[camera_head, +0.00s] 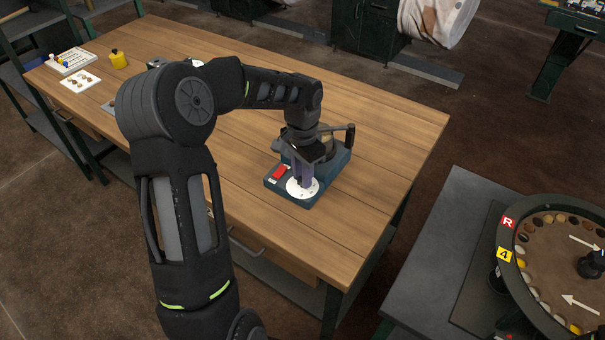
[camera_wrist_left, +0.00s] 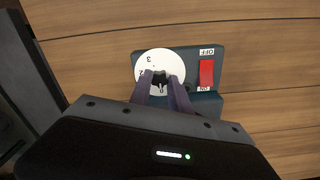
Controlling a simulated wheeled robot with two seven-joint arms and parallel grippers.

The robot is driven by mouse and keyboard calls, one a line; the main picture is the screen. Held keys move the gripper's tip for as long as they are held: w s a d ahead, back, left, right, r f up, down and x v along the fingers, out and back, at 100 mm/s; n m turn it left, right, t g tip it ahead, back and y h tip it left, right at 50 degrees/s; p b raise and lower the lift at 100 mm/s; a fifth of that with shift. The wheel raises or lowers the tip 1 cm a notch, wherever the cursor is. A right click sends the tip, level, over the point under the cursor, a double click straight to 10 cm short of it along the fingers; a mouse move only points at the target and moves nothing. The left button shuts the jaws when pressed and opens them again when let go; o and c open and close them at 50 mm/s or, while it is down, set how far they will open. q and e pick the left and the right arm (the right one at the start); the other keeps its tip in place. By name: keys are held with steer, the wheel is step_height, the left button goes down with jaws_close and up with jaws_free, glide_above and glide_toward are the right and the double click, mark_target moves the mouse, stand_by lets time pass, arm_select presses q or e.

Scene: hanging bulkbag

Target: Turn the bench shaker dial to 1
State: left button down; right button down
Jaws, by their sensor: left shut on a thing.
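The bench shaker (camera_head: 339,168) is a teal unit on the wooden bench, with a white round dial (camera_head: 308,194) at its front corner. My left gripper (camera_head: 304,183) points down over the dial. In the left wrist view my left gripper (camera_wrist_left: 161,83) has its fingers closed on the dark knob (camera_wrist_left: 160,78) at the middle of the white dial plate (camera_wrist_left: 160,59). The marks 3, 2 and 0 show on the plate; the 1 cannot be made out, and a finger covers part of the plate. I cannot tell which mark the knob points to. My right gripper is out of view.
A red rocker switch (camera_wrist_left: 206,73) beside the dial has OFF and ON labels. The wooden bench (camera_head: 385,130) is clear around the shaker's right side. A yellow bottle (camera_head: 118,60) and small trays stand at its far left. A round sorting table (camera_head: 530,290) stands at right.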

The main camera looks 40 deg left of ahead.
arm_select(q)
steer(key=shift+m, duration=0.4)
steer(key=m, duration=0.4)
steer(key=shift+r+p, duration=0.1)
steer(key=shift+p, duration=0.2)
steer(key=m, duration=0.5)
steer(key=shift+p, duration=0.35)
steer(key=c, duration=1.2)
jaws_free()
steer(key=shift+r+b, duration=0.5)
steer(key=shift+r, duration=3.35)
